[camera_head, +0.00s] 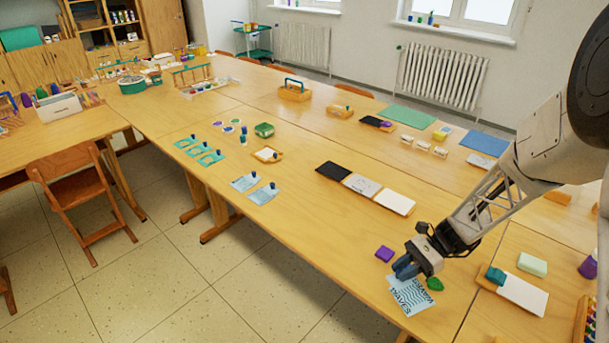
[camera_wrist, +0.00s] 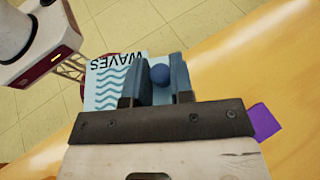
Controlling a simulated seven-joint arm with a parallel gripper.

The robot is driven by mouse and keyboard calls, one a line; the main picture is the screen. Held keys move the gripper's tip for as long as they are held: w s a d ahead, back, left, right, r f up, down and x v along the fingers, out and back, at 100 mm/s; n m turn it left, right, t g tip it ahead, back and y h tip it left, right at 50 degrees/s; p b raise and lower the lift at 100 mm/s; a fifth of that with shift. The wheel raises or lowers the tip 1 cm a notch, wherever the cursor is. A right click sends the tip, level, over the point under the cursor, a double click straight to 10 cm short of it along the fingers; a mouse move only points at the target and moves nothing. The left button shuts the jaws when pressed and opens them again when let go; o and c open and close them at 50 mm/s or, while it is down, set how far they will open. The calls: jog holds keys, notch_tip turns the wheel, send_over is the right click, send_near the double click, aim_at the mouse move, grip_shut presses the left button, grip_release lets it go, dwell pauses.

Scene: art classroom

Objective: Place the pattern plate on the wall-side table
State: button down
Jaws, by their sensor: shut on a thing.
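The pattern plate (camera_head: 412,297) is a light blue card-like plate with dark wave lines and the word WAVES. It also shows in the wrist view (camera_wrist: 106,88), left of my fingers. My gripper (camera_head: 405,268) is shut on its round blue knob (camera_wrist: 160,74), which sits between the two fingers. The plate is near the front edge of the near table, and in the wrist view floor tiles show beside it. I cannot tell how high it is above the tabletop. The wall-side table (camera_head: 345,129) lies behind the near row, by the radiators.
A purple block (camera_head: 384,254) and a green piece (camera_head: 435,284) lie beside my gripper. Black, grey and white panels (camera_head: 362,186) lie mid-table. Similar wave plates (camera_head: 263,194) lie further left. A green mat (camera_head: 409,117) and a blue mat (camera_head: 483,144) are on the wall-side table.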

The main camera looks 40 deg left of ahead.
jog(key=a+r+m+t+y, duration=0.2)
jog(key=a+r+m+t, duration=0.15)
jog(key=a, duration=0.85)
jog(key=a+r+m+t+y, duration=0.25)
jog(key=a+m+t, duration=0.25)
jog(key=a, duration=0.6)
jog(key=a+r+m+t+y, duration=0.2)
jog(key=a+m+t+y, duration=0.15)
jog(key=a, duration=0.85)
jog(key=shift+m+h, duration=0.3)
jog(key=shift+m, duration=0.1)
notch_tip(320, 180, down, 11)
jog(key=shift+d+r, duration=0.15)
jog(key=shift+r, duration=0.05)
jog(key=shift+f, duration=0.35)
jog(key=shift+w, duration=0.1)
send_over(296, 202)
jog(key=shift+f, duration=0.7)
jog(key=shift+f, duration=1.75)
